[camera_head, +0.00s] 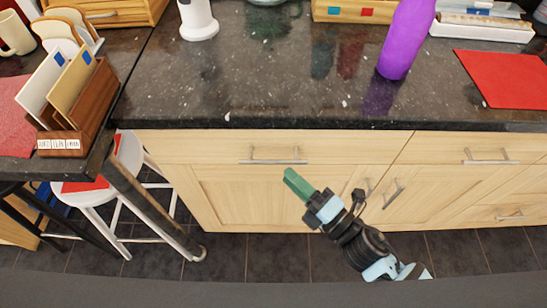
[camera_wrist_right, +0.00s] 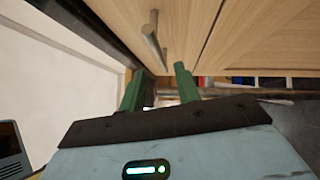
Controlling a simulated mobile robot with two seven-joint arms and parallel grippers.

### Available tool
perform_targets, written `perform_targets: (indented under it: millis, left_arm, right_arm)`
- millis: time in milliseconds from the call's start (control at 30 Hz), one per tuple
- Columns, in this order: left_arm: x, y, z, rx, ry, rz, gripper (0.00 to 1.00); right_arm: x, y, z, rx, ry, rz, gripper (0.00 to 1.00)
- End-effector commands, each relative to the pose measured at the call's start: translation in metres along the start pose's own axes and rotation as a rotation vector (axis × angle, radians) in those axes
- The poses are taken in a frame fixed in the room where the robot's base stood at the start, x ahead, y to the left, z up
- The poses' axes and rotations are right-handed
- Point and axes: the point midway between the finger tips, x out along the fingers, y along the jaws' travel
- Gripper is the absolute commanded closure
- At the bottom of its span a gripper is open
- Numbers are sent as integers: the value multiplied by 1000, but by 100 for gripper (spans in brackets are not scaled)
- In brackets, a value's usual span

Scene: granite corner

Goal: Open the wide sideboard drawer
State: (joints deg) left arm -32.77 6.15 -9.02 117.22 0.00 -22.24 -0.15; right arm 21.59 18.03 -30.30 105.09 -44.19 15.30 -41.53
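The wide sideboard drawer (camera_head: 215,148) is a pale wood front under the dark counter, flush with the fronts around it. Its horizontal metal bar handle (camera_head: 273,160) is at its middle. My right gripper (camera_head: 295,183), with green fingers, is just below and to the right of this handle in the head view. In the right wrist view my right gripper (camera_wrist_right: 157,86) has its two fingers apart with nothing between them. A metal bar handle (camera_wrist_right: 153,42) shows ahead of the fingers, apart from them. My left gripper is not in view.
The dark granite counter (camera_head: 285,85) above holds a purple bottle (camera_head: 407,40) and a red mat (camera_head: 505,78). A white stool (camera_head: 97,172) and a dark table with a wooden letter holder (camera_head: 88,110) stand left. Cabinet doors with handles lie below and right. Dark floor tiles in front are clear.

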Motion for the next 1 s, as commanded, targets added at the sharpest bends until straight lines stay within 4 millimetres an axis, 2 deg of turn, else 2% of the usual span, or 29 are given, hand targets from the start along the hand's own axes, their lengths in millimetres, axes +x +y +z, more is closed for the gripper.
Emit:
perform_targets:
  millis: [200, 400, 800, 1000]
  left_arm:
    - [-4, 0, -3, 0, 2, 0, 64]
    - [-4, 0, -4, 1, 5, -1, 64]
    - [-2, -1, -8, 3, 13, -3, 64]
    - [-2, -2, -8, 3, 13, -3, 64]
  right_arm:
    - [35, 2, 1, -1, -1, 2, 68]
    - [57, 1, 1, 0, -1, 0, 68]
    - [64, 0, 0, 1, -1, -2, 68]
    - [63, 0, 0, 1, -1, -1, 94]
